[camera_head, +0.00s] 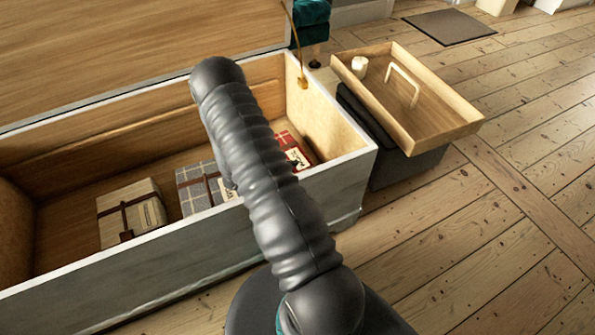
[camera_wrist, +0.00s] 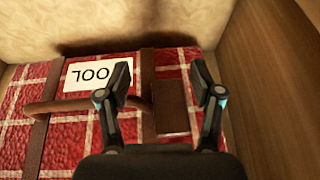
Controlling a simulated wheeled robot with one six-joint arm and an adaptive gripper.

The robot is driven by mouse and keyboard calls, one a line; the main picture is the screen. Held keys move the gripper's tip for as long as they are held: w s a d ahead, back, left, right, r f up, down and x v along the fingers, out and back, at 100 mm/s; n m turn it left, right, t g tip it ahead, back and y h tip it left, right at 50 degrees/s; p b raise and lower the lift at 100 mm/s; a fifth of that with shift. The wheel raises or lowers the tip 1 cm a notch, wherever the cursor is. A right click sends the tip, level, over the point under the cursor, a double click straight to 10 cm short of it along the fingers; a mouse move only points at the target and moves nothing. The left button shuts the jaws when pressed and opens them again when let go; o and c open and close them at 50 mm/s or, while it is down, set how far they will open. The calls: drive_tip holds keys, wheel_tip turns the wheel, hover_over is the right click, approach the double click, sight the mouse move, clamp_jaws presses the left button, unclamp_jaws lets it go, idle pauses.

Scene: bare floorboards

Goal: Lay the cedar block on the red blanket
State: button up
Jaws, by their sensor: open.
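The red blanket (camera_wrist: 80,130) is a red plaid bundle with white lines, brown straps and a white label in the wrist view. It also shows in the head view (camera_head: 287,145) at the right end of the open chest, partly hidden by my arm. A small dark brown block (camera_wrist: 171,108), apparently the cedar block, lies on the blanket beside a strap. My gripper (camera_wrist: 166,82) is open above the blanket, with the block between and slightly below its spread fingers; whether they touch it I cannot tell. In the head view my arm hides the gripper.
The chest (camera_head: 350,178) also holds a grey plaid bundle (camera_head: 195,190) and a cream bundle (camera_head: 128,212). Its walls stand close around the red blanket. A wooden tray (camera_head: 440,125) with a handle and a small pale object stands on a dark box at right.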

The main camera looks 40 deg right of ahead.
drive_tip(key=shift+r, duration=0.1)
drive_tip(key=shift+r+p, duration=0.2)
drive_tip(key=shift+p, duration=0.1)
drive_tip(key=v, duration=1)
drive_tip(key=s+a+r+m+y, duration=0.1)
drive_tip(key=a+r+m+y, duration=0.3)
drive_tip(key=r, duration=0.8)
drive_tip(key=s+a+r+m+t+y, duration=0.4)
drive_tip(key=s+a+r, duration=0.3)
drive_tip(key=r, duration=0.5)
drive_tip(key=s+a+r+m+t+y, duration=0.4)
drive_tip(key=s+a+r+m, duration=0.3)
drive_tip(key=s+r, duration=0.4)
wheel_tip(320, 180, up, 2)
drive_tip(key=shift+s+a+r+t+y, duration=0.1)
drive_tip(key=shift+s+a+t+y, duration=0.1)
drive_tip(key=shift+a+t+y, duration=0.4)
drive_tip(key=shift+a, duration=0.15)
